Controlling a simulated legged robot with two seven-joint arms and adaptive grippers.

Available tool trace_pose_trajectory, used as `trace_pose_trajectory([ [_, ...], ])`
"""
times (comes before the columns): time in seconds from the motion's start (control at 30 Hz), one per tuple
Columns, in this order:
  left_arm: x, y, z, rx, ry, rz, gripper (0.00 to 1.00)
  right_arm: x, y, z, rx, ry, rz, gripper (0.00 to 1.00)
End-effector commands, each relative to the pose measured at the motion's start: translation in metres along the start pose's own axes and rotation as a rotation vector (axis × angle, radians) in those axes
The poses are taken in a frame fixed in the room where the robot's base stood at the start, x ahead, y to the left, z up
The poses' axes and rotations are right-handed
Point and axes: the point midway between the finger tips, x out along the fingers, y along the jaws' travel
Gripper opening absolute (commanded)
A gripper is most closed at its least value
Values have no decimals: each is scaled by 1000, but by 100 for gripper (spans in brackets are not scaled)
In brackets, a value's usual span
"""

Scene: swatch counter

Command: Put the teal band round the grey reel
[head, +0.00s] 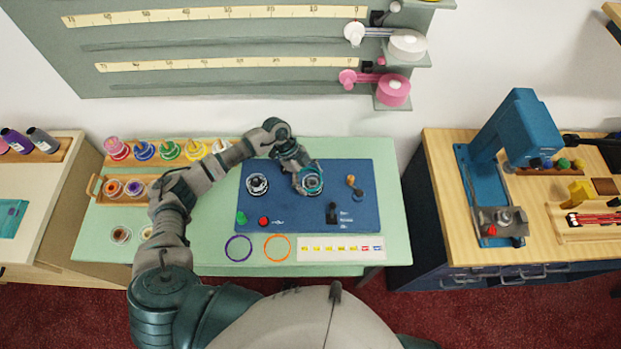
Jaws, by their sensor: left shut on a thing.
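My left gripper (308,184) reaches over the right part of the blue mat (345,172) and is shut on the teal band (320,189). The band shows as a thin teal ring at the fingers. The grey reel (313,182) is under the gripper and partly hidden by it. The band overlaps the reel in this view; I cannot tell whether it is round the reel or held just above it. My right gripper is not in view.
A dark and white reel (257,184) stands on the mat's left part. A purple ring (238,248) and an orange ring (277,247) lie on the green counter in front. An orange-topped post (351,181) and a black block (332,213) are right of the gripper.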

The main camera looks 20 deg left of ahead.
Motion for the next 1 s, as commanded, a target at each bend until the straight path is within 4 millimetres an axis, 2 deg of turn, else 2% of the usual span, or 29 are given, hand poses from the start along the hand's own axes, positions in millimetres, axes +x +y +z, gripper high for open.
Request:
trace_pose_trajectory([
  [1.0, 3, -1, -4, 2, 0, 0, 71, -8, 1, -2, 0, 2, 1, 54],
])
